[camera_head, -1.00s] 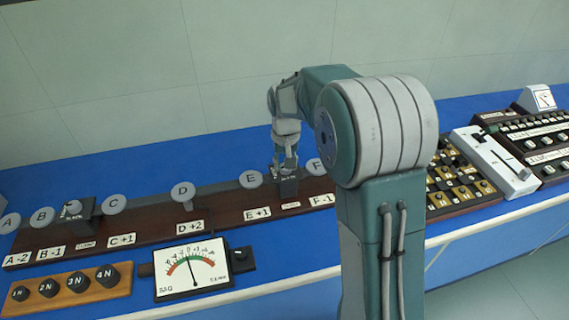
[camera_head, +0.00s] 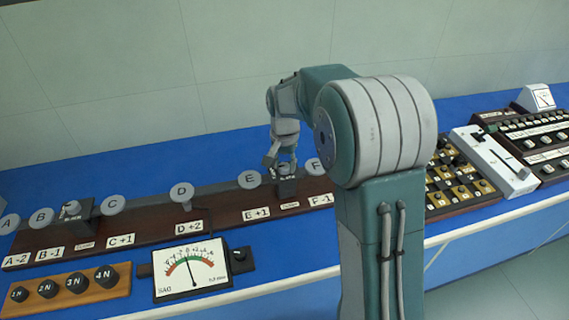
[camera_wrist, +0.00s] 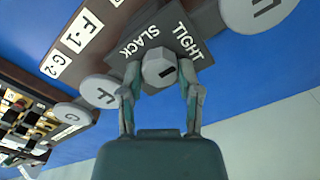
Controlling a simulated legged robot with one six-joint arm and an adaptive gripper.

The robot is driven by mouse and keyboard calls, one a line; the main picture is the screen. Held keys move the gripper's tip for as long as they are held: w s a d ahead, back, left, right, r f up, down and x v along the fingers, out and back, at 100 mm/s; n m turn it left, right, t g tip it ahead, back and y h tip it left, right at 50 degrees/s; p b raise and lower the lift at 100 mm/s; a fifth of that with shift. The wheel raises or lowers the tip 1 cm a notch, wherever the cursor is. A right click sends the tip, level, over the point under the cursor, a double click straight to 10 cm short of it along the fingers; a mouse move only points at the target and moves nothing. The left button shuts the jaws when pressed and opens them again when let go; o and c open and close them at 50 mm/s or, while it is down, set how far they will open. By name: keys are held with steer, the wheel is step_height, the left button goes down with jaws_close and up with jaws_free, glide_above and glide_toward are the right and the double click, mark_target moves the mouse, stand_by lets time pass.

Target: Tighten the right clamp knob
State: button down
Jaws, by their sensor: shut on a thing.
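The right clamp (camera_head: 287,189) is a dark block on the long rail between discs E and F. In the wrist view its plate (camera_wrist: 205,45) carries the words SLACK and TIGHT. Its grey faceted knob (camera_wrist: 158,70) has a short black mark, which lies off-centre toward the TIGHT side. My gripper (camera_wrist: 160,68) is shut on this knob, one finger on each side. In the head view my gripper (camera_head: 281,164) comes down onto the clamp from above. The knob is mostly hidden there by the fingers.
The left clamp (camera_head: 77,210) stands between discs B and C. A dial meter (camera_head: 190,268) and a wooden block (camera_head: 66,289) with several black weights stand in front. Discs E (camera_head: 249,180) and F (camera_head: 315,167) flank my gripper closely. Control panels stand at the right.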

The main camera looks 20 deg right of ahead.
mark_target(283, 166)
steer(key=shift+s+a+f, duration=0.1)
steer(key=shift+s+f, duration=0.1)
steer(key=shift+c, duration=1.5)
jaws_free()
steer(key=shift+w+r, duration=0.1)
steer(key=shift+w+r, duration=0.1)
steer(key=shift+r, duration=0.45)
step_height(283, 166, up, 11)
steer(key=shift+a+f, duration=0.1)
